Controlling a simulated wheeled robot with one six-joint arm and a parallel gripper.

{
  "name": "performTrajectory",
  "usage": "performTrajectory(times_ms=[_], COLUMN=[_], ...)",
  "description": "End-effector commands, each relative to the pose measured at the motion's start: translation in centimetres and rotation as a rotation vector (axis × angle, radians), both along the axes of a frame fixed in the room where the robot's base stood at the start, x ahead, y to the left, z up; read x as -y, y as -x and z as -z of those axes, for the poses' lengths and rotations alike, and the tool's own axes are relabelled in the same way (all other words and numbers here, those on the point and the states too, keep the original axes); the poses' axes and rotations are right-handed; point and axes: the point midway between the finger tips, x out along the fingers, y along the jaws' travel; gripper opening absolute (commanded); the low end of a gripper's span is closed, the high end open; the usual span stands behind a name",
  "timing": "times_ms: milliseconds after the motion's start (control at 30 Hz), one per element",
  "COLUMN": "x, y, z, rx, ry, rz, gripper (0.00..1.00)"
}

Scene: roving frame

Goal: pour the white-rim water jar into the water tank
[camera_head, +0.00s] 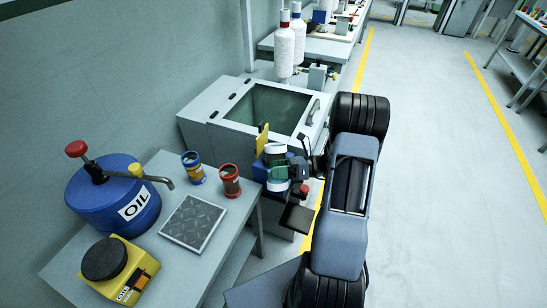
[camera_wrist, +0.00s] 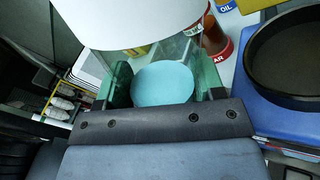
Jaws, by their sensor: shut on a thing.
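The white-rim water jar (camera_head: 275,149) is held in my gripper (camera_head: 279,165), beside the near right corner of the water tank. It looks roughly upright in the head view. In the wrist view its white rim (camera_wrist: 140,22) fills the top, and a pale blue disc shows through the clear body. The two green-tinted fingers of my gripper (camera_wrist: 163,82) stand on either side of the jar. The water tank (camera_head: 235,123) is a grey box with a square opening, dark green inside, just behind the jar. The jar is apart from the opening.
White bottles (camera_head: 284,50) stand behind the tank. The floor at right is clear.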

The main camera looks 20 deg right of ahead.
Motion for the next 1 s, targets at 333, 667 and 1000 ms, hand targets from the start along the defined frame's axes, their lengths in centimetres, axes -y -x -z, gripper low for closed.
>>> performTrajectory(times_ms=[333, 667, 1000], x=[-0.5, -0.7, -0.8], y=[1.4, 1.9, 2.0], z=[1.3, 1.8, -1.0], rx=[0.324, 0.509, 0.545], ry=[0.116, 0.183, 0.195], rz=[0.000, 0.000, 0.001], gripper=[0.24, 0.24, 0.24])
